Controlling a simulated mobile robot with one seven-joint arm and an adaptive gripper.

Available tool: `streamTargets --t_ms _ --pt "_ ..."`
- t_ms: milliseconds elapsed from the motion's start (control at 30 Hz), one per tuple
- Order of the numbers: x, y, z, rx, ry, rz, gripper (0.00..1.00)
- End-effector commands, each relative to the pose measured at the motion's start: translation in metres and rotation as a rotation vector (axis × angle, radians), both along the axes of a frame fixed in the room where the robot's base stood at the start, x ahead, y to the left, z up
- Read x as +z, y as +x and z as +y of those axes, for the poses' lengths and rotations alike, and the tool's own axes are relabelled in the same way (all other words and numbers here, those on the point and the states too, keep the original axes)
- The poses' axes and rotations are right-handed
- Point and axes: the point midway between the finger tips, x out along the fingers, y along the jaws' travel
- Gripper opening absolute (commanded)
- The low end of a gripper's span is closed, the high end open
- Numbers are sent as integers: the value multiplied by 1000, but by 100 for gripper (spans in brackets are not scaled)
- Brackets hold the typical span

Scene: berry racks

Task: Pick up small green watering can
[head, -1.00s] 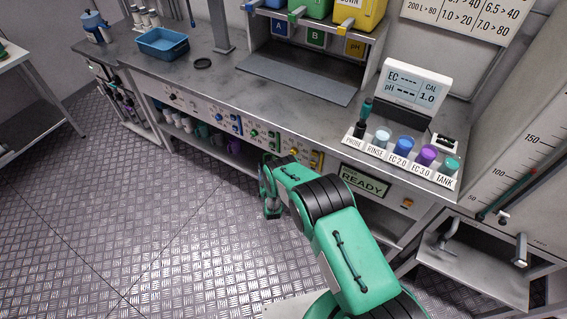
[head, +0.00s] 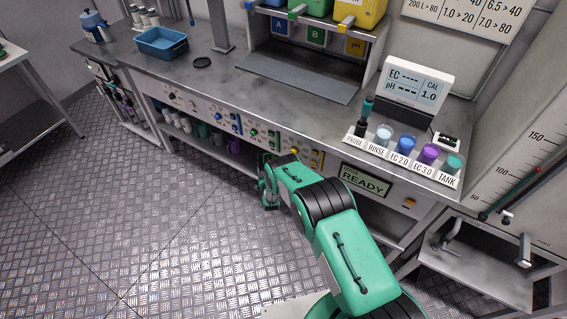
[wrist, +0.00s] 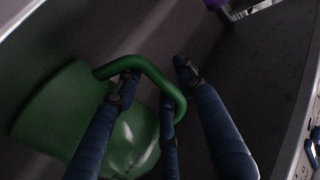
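A small green watering can (wrist: 60,110) fills the left and lower part of the wrist view, with its curved green handle (wrist: 150,72) arching to the right. My gripper (wrist: 155,72) has its dark blue fingers at the handle. One finger is on the left by the handle's top, one is partly behind it, and one is on the right, outside the loop. The fingertips stand apart, and I see no firm closure on the handle. In the head view my arm's end is at the bench's lower front, where the fingers and the can cannot be made out.
The bench (head: 215,85) overhangs the lower shelf. A purple vessel (head: 234,146) stands on that shelf left of my wrist, and a purple edge (wrist: 214,4) shows at the top of the wrist view. The metal floor (head: 150,220) in front is clear.

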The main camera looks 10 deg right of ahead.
Motion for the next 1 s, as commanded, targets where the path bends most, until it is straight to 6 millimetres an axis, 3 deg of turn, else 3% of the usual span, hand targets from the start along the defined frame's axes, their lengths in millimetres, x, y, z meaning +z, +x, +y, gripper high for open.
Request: streamTargets --t_ms 367,567,1000 --pt "0 0 0 0 0 0 39" --pt "0 0 0 0 0 0 0" --pt "3 0 0 0 0 -1 0"
